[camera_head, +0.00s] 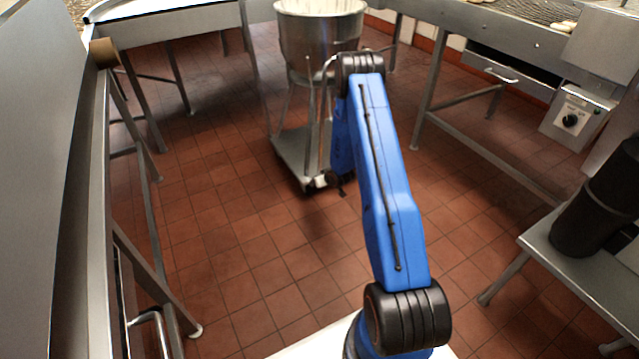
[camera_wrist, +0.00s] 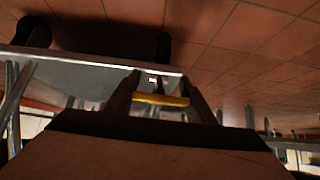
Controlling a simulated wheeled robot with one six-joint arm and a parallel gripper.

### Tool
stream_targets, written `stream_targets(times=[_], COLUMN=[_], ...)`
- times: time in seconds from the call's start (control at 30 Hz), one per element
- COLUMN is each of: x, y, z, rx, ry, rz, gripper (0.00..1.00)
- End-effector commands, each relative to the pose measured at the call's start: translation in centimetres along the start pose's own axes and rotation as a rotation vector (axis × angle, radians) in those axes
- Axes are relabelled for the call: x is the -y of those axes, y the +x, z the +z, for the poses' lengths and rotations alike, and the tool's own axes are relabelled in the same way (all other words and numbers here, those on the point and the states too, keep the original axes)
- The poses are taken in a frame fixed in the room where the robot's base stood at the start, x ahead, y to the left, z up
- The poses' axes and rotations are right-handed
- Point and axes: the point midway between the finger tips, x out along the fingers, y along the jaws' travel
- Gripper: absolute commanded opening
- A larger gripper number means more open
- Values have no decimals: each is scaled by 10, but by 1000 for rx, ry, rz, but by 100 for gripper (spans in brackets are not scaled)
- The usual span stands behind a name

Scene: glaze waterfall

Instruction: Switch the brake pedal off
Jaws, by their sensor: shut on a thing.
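The wheeled bowl trolley stands on the tiled floor in the head view, with a flat metal base (camera_head: 294,158). In the wrist view, the trolley's base edge (camera_wrist: 100,62) runs across the picture with dark wheels by it. A yellow bar (camera_wrist: 162,100), which looks like the brake pedal, lies between the two dark fingers of my gripper (camera_wrist: 161,98). The fingers are shut on it, close to the base edge. In the head view my arm reaches down to the trolley's near corner and hides most of the gripper and the pedal.
A large metal bowl (camera_head: 320,35) sits on the trolley. Metal tables stand at the left and right, and a conveyor with a control box (camera_head: 577,115) is at the right. A low bench (camera_head: 590,275) stands near right. The red tiled floor (camera_head: 235,270) between is clear.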

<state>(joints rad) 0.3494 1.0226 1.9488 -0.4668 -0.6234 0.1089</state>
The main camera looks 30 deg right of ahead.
Motion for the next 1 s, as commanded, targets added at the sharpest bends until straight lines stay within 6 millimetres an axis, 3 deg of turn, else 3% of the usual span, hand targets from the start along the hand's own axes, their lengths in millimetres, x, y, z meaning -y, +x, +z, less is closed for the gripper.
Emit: stream_targets(times=[0.47,0.5,0.53,0.87,1.0], x=[0,0,0,0,0], y=[0,0,0,-1,-10], z=[-3,-3,-3,-2,-2], rx=[6,6,6,8,9], ry=[-1,-1,-1,0,0], rz=[0,0,0,0,0], gripper=[10,59,67,69,69])
